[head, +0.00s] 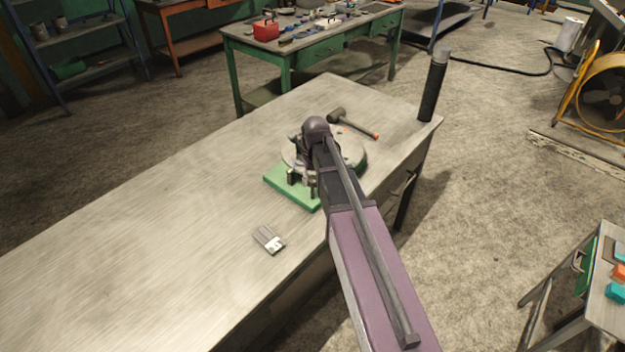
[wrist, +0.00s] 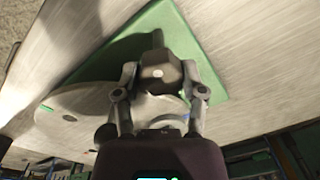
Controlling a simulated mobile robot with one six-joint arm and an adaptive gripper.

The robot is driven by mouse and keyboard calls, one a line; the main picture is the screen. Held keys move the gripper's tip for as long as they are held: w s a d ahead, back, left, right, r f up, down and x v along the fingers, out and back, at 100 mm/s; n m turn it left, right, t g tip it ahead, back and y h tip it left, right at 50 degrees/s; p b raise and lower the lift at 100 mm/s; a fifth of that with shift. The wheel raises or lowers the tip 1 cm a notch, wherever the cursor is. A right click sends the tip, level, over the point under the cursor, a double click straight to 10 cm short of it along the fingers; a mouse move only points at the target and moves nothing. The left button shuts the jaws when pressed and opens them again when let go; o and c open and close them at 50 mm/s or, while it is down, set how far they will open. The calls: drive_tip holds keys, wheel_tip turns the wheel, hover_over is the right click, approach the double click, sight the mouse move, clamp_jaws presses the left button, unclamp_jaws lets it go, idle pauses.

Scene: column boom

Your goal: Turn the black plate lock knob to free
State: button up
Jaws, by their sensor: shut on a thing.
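The black plate lock knob (wrist: 160,78) is dark and many-sided, with a pale dot on its face, in the middle of the wrist view. A narrow dark part sticks out from it towards the top of that view. My gripper (wrist: 159,80) has one finger on each side of the knob and is shut on it. A round grey plate (wrist: 75,112) lies beside the knob, over a green base (wrist: 190,30). In the head view the plate (head: 350,150) and green base (head: 282,184) show partly behind my arm, and the knob cannot be made out there.
The base stands on a long metal-topped table (head: 150,230). A mallet (head: 352,122) lies behind the plate, and a dark upright cylinder (head: 434,85) stands at the far right corner. A small grey metal piece (head: 268,239) lies in front. The left tabletop is clear.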

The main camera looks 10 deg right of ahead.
drive_tip(key=n, duration=0.5)
drive_tip(key=shift+s, duration=0.15)
idle(0.4)
drive_tip(key=o, duration=1.1)
drive_tip(key=shift+o, duration=0.2)
drive_tip(key=shift+m, duration=0.3)
